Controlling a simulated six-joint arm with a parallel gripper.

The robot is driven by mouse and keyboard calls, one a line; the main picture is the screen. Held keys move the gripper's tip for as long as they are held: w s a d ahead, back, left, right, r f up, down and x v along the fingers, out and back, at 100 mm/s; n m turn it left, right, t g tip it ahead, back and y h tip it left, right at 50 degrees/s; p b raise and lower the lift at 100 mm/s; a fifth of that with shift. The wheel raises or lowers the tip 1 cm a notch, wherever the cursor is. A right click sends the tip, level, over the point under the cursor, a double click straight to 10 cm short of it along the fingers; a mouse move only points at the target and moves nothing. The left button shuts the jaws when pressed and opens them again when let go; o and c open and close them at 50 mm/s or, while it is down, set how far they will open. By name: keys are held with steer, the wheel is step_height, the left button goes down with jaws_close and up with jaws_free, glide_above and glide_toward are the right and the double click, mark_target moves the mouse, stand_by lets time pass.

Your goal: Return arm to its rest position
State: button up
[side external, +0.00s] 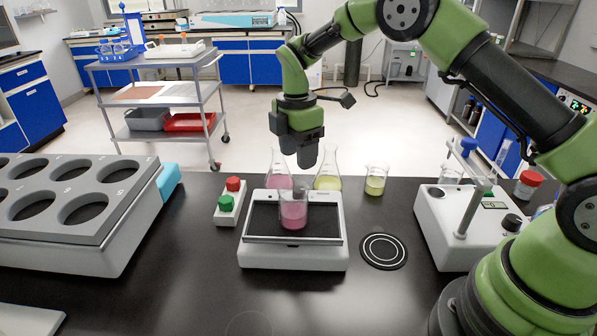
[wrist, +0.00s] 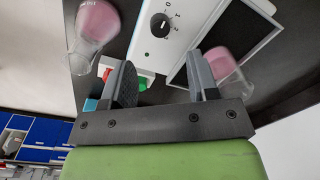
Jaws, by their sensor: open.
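My green arm reaches over the bench from the right, and my gripper (side external: 307,160) points down above the back of a white device (side external: 292,257) with a dark top plate. A beaker of pink liquid (side external: 293,214) stands upright on that plate, below and apart from the fingers. In the wrist view my gripper (wrist: 163,82) is open, with nothing between its two fingers. The wrist view also shows the device's knob (wrist: 160,25), a pink-filled flask (wrist: 97,22) at upper left and the pink beaker (wrist: 222,70) beside the right finger.
A pink flask (side external: 279,170), a yellow flask (side external: 328,170) and a yellow beaker (side external: 376,181) stand behind the device. A red-and-green button box (side external: 229,202) is left of it, before a large grey unit with round wells (side external: 125,215). A white instrument (side external: 455,235) stands right.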

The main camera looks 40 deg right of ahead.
steer(key=shift+r, duration=0.95)
